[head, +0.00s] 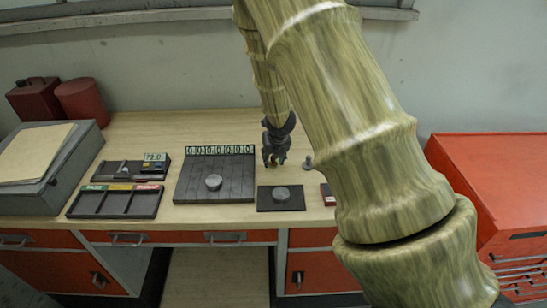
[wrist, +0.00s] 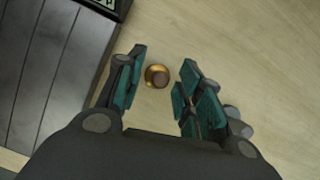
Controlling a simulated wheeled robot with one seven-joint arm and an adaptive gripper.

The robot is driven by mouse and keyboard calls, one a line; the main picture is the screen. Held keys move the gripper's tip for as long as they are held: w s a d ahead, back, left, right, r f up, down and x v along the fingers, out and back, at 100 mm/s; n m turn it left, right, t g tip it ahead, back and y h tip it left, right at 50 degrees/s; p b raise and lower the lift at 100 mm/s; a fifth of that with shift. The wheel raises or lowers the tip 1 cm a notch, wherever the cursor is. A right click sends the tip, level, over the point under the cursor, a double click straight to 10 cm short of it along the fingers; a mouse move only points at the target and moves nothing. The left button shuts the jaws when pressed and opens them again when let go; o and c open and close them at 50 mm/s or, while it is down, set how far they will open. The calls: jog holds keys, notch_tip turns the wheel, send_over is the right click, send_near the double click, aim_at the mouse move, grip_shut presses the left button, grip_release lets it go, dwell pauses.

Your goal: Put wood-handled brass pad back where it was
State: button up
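The wood-handled brass pad (wrist: 157,76) shows in the wrist view as a small round brass disc with a brown knob, seen from above over the bare wood tabletop. It lies between the fingertips of my gripper (wrist: 163,75), with a gap on both sides. The teal-padded fingers are spread and hold nothing. In the head view my gripper (head: 274,158) points down over the bench, right of the dark slatted board (head: 228,163). The pad is not clearly distinguishable there.
A small grey piece (head: 308,163) stands close right of my gripper. A dark plate with a grey disc (head: 281,194) lies in front. A three-compartment tray (head: 116,212), a device with a number display (head: 131,170) and a grey case (head: 75,163) are left. A red cabinet (head: 490,190) stands right.

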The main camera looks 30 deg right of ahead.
jog(key=shift+r, duration=0.25)
jog(key=shift+a+r, duration=0.1)
jog(key=shift+r, duration=0.2)
jog(key=p+v, duration=0.3)
jog(key=v, duration=0.8)
jog(key=shift+s, duration=0.2)
